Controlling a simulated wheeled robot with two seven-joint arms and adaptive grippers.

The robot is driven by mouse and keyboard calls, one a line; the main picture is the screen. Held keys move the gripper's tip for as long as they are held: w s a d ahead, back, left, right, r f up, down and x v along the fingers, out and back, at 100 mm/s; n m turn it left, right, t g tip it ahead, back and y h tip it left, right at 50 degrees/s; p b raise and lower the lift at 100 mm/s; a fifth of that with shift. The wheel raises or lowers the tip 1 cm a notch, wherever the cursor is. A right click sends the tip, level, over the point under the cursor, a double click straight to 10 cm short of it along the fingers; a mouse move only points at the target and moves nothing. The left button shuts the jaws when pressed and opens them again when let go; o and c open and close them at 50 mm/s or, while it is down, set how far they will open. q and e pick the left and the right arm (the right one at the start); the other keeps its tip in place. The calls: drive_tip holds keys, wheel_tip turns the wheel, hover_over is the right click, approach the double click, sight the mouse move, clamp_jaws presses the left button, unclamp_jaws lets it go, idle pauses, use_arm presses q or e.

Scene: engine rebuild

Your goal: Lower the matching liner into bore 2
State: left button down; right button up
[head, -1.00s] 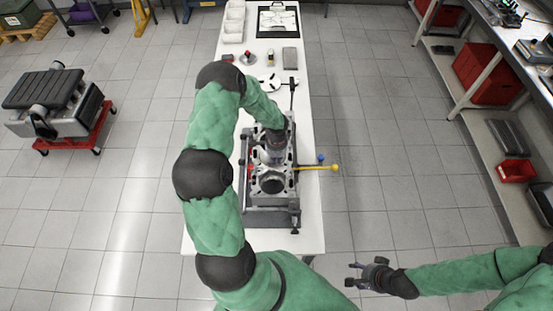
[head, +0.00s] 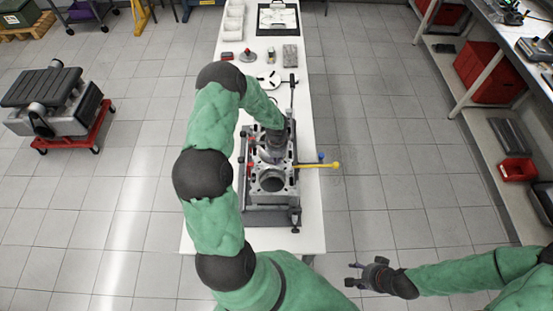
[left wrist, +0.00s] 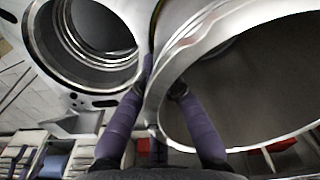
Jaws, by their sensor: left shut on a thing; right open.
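The grey engine block (head: 284,186) lies on the white bench, with an open round bore (head: 272,181) at its near end. My left gripper (head: 274,147) is over the block just beyond that bore. In the left wrist view its two purple fingers (left wrist: 165,78) are shut on the wall of a large metal liner (left wrist: 250,85), one finger on each side of the rim. A round bore (left wrist: 95,35) shows beside the liner at upper left. The liner's lower end and its seating are hidden. My right gripper (head: 357,275) is open and empty, off the bench over the floor.
Small parts, white bins (head: 234,20) and a black-framed tray (head: 262,30) stand at the bench's far end. The bench (head: 312,215) is clear near its front right.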

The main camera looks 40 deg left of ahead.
use_arm(q)
drive_tip(key=shift+f, duration=0.1)
drive_tip(key=c, duration=1.3)
unclamp_jaws()
drive_tip(key=shift+s, duration=0.1)
wheel_tip(320, 180, up, 12)
drive_tip(key=shift+r, duration=0.1)
